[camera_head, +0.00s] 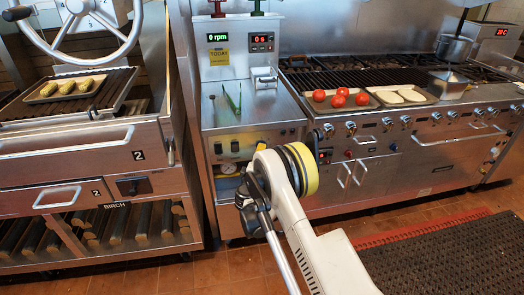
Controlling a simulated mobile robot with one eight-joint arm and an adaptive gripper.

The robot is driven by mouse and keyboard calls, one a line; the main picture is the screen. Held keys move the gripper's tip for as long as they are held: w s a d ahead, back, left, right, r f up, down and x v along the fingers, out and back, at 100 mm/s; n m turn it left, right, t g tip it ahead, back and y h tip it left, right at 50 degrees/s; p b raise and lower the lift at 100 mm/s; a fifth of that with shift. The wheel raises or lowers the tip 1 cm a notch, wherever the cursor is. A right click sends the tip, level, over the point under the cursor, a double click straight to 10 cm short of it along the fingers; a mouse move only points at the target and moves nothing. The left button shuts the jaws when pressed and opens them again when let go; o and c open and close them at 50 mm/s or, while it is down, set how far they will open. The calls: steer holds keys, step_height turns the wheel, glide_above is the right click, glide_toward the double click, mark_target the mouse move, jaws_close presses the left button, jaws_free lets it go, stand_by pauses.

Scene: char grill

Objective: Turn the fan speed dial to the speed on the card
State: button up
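A fan readout showing "0 rpm" in green (218,37) is on the upright panel at the back of the steel counter unit. Just below it is a small card (220,57) headed "TODAY"; its smaller print is too small to read. I cannot clearly pick out the fan speed dial. The front panel (228,150) below the counter has small dark controls, partly behind my arm. My arm (290,205) reaches up from the bottom right to this unit. Its dark end parts near the panel do not show clear fingertips, so the gripper's opening and contact cannot be told.
A red readout (262,37) shows "0 s". Green tongs (233,99) lie on the counter. Trays of tomatoes (340,97) and pale pieces (400,96) sit on the right range. A wheeled grill (75,90) stands left. A dark mat (450,262) covers floor at bottom right.

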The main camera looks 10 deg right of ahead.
steer(key=v, duration=0.7)
steer(key=shift+w, duration=0.1)
steer(key=s+d+r+m+g, duration=0.35)
steer(key=s+r, duration=0.25)
steer(key=r, duration=0.4)
steer(key=s+d+r+m+g, duration=0.25)
steer(key=s+d+r, duration=0.3)
steer(key=r, duration=0.35)
steer(key=s+a+m+g+y, duration=0.1)
steer(key=s+a+m+y, duration=0.1)
steer(key=s, duration=1.3)
steer(key=s+a+m+g+y, duration=0.2)
steer(key=s+m+y, duration=0.1)
steer(key=s, duration=1.3)
steer(key=shift+s+a+r+m+y, duration=0.15)
steer(key=shift+a+r+m+y, duration=0.15)
steer(key=shift+y, duration=0.4)
steer(key=shift+c, duration=0.5)
